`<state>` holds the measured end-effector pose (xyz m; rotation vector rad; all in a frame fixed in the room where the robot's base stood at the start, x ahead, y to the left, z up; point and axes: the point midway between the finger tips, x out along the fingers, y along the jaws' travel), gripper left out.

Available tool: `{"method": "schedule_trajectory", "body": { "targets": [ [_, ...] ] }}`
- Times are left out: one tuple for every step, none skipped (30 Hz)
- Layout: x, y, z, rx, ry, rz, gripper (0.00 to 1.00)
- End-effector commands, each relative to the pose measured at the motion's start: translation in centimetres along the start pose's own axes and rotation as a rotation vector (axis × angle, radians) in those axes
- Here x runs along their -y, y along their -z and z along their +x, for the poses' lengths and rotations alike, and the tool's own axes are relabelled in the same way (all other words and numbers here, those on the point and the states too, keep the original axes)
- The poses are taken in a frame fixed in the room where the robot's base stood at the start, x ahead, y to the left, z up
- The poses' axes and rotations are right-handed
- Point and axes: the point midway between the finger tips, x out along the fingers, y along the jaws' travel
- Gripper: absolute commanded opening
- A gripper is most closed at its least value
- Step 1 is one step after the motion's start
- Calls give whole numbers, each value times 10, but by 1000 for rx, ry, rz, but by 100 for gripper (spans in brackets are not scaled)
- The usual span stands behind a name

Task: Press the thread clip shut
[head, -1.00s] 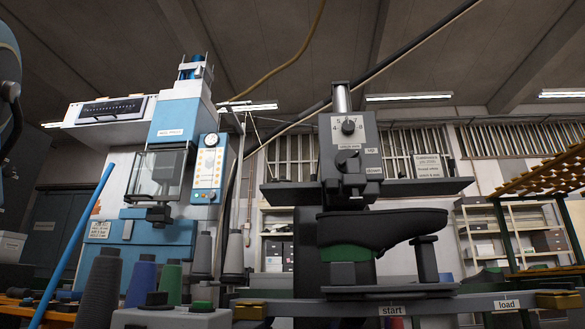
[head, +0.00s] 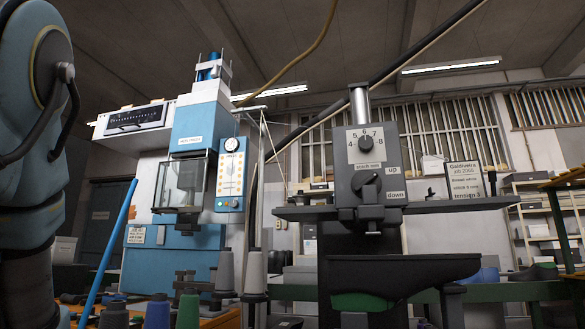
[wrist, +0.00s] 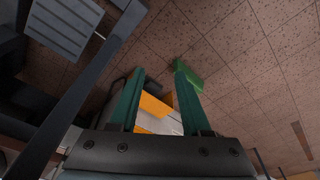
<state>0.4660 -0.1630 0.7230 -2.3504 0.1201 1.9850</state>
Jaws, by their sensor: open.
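I cannot pick out the thread clip in either view. In the wrist view my gripper (wrist: 160,70) shows two teal fingers, apart with nothing gripped between them. Past the fingers is an orange block (wrist: 152,104), and a green piece (wrist: 187,75) shows by the right fingertip. I cannot tell what these are. In the head view the grey stitching machine (head: 365,160) has a numbered dial and a lever by "up" and "down" labels. A dark shoe shape with a green patch (head: 362,301) is below it. My gripper is outside the head view.
A blue and white machine (head: 200,130) stands behind at the left. Thread cones (head: 225,270) stand low in front of it, near a slanted blue rod (head: 108,240). A sign (head: 465,185) stands on the right side shelf. In the wrist view a dark bar crosses the left side above speckled brown tiles (wrist: 250,60).

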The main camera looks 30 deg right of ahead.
Motion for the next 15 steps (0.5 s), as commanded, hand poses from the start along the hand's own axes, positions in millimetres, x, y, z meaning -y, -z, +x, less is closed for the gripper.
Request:
{"method": "schedule_trajectory", "body": {
  "targets": [
    [0,7,-35,-3,0,0,48],
    [0,8,-44,-5,0,0,48],
    [0,11,-57,-7,0,0,48],
    [0,13,-66,-8,0,0,48],
    [0,15,-75,-10,0,0,48],
    [0,17,-88,-12,1,0,48],
    [0,19,-97,-14,1,0,48],
    [0,21,-106,-15,1,0,48],
    [0,24,-119,-17,1,0,48],
    [0,26,-128,-19,1,0,48],
    [0,28,-137,-21,1,0,48],
    [0,30,-150,-23,1,0,48],
    [0,32,-159,-25,1,0,48],
    [0,34,-168,-27,1,0,48],
    [0,37,-181,-29,1,1,48]
  ]
}}
